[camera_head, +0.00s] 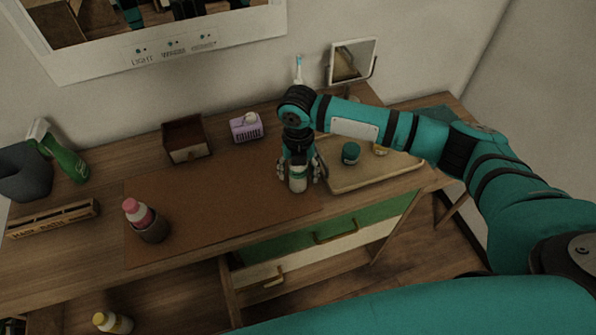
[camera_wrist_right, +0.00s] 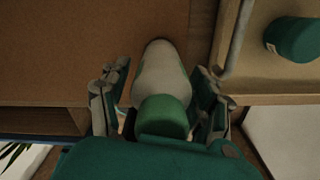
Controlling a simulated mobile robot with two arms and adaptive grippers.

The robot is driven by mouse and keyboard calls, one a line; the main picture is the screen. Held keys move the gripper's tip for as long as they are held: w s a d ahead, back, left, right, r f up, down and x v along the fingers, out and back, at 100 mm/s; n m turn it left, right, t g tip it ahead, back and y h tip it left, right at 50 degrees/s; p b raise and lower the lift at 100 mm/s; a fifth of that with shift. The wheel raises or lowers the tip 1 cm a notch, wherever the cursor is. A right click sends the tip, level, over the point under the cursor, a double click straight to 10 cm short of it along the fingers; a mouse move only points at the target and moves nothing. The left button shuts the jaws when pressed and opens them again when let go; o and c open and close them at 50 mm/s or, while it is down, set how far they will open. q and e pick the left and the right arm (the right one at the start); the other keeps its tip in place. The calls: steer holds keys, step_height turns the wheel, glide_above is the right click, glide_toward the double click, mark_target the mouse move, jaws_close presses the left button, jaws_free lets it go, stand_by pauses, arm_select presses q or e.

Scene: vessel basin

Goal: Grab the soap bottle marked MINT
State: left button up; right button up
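A pale bottle (camera_head: 297,182) stands upright near the front edge of the brown mat, left of the tray. In the wrist view the bottle (camera_wrist_right: 163,78) has a green cap; no label can be read. My right gripper (camera_head: 299,172) is around it from above, one finger on each side. In the wrist view the right gripper (camera_wrist_right: 162,85) looks open, with narrow gaps beside the bottle. A pink-capped bottle (camera_head: 137,212) stands in a dark cup at left. A yellow-capped bottle (camera_head: 112,322) is low at front left. My left gripper is out of view.
A tray (camera_head: 350,184) with a green-lidded jar (camera_head: 351,153) lies right of the bottle. A brown box (camera_head: 186,140), a purple box (camera_head: 246,127) and a small mirror (camera_head: 352,62) stand behind. A green spray bottle (camera_head: 68,160) is far left. The mat's middle is clear.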

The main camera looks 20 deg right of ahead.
steer(key=c, duration=1.1)
